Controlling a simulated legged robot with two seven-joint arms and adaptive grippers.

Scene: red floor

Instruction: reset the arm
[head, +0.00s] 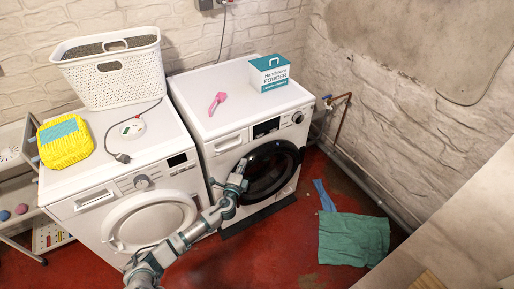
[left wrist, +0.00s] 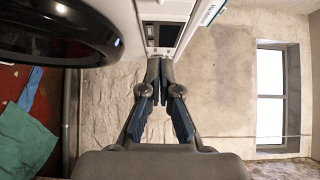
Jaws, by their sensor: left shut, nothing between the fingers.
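My left arm reaches in from the bottom of the head view. My left gripper (head: 241,166) is at the front of the right-hand washing machine (head: 225,142), by the left edge of its round dark door (head: 272,172). In the left wrist view the two fingers of the left gripper (left wrist: 160,66) meet at their tips, shut and empty. The black door rim (left wrist: 108,50) shows at the upper left there, and the machine's control panel lies beyond the fingertips. I cannot tell whether the gripper touches the machine. My right gripper is not in view.
A second white machine (head: 85,180) stands at left, bearing a white basket (head: 112,78), a yellow pack (head: 64,143) and a corded device (head: 132,129). A powder box (head: 269,74) and pink scoop (head: 217,102) sit on the right machine. Green cloth (head: 352,240) lies on the red floor.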

